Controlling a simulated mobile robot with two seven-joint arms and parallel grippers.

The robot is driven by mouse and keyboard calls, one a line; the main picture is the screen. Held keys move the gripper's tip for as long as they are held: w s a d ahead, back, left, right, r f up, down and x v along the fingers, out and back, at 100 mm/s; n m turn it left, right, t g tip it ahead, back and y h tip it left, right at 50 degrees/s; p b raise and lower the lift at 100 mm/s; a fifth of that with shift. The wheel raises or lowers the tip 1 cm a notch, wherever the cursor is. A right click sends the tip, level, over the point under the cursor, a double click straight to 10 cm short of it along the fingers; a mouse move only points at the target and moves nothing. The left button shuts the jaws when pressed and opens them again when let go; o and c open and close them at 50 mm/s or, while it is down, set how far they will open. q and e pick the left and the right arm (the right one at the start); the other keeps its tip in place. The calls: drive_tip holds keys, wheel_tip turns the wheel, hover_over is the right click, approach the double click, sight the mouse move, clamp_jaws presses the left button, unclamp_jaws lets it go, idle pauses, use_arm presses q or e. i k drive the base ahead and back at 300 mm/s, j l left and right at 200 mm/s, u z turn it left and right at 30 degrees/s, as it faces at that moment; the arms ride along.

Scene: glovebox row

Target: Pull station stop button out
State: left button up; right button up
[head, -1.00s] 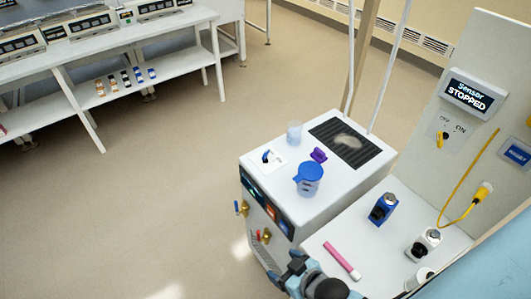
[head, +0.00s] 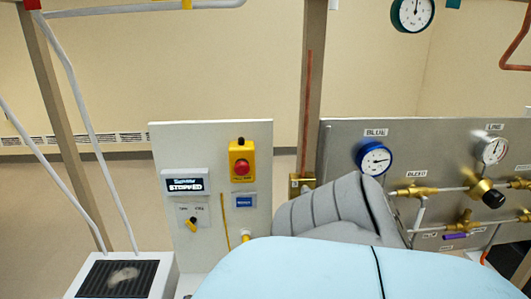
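The station stop button (head: 241,168) is a red round knob on a yellow box (head: 238,150). The box is fixed high on a white upright panel (head: 165,142) left of centre in the head view. Whether the knob is pushed in or out is too small to tell. A display (head: 185,184) on the same panel, left of and below the button, reads "STOPPED". Neither my left nor my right gripper is in view, and nothing touches the button.
A metal gauge panel (head: 345,145) with brass valves stands right. A black grille (head: 118,279) is lower left. Light blue and grey shapes hide the bottom centre.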

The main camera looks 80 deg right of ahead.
sight(241, 168)
drive_tip(key=z, duration=1.45)
